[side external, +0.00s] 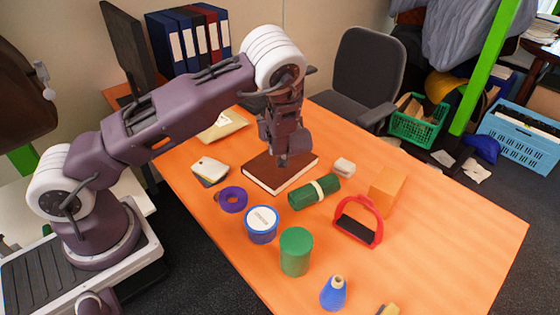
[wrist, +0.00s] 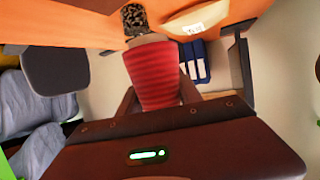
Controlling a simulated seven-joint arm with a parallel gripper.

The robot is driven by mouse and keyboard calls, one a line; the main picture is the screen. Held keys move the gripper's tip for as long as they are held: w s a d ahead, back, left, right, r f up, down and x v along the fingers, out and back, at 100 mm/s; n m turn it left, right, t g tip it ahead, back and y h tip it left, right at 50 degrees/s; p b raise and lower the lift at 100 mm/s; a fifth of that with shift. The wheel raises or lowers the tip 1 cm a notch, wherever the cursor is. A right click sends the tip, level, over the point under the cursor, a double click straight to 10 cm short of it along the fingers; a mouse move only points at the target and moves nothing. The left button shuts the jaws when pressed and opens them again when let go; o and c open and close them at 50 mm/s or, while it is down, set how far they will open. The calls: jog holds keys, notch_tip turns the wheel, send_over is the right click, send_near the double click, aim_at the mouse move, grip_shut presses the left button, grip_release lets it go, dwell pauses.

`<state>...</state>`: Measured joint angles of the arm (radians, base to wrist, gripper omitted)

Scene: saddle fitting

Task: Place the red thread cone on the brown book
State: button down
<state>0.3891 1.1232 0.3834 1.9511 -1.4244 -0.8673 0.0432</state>
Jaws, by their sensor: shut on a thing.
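The brown book (side external: 262,174) lies flat on the orange table in the side external view, with its pale page edges toward the camera. My gripper (side external: 284,160) points down over the book's middle. In the wrist view my gripper (wrist: 158,100) is shut on the red thread cone (wrist: 155,73), a ribbed red cone with a pale end. In the side external view the cone is hidden behind my gripper, so I cannot tell whether it touches the book.
Close to the book are a green roll (side external: 314,192), a small pale block (side external: 344,167), a purple ring (side external: 232,200) and white-topped pads (side external: 210,169). A blue tub (side external: 261,226), green cylinder (side external: 296,253), red-handled object (side external: 356,224) and orange block (side external: 387,188) stand nearer. The right table end is clear.

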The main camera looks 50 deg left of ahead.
notch_tip(320, 180, down, 10)
jog(key=shift+f, duration=0.1)
jog(key=shift+f, duration=0.1)
jog(key=c, duration=0.8)
grip_release()
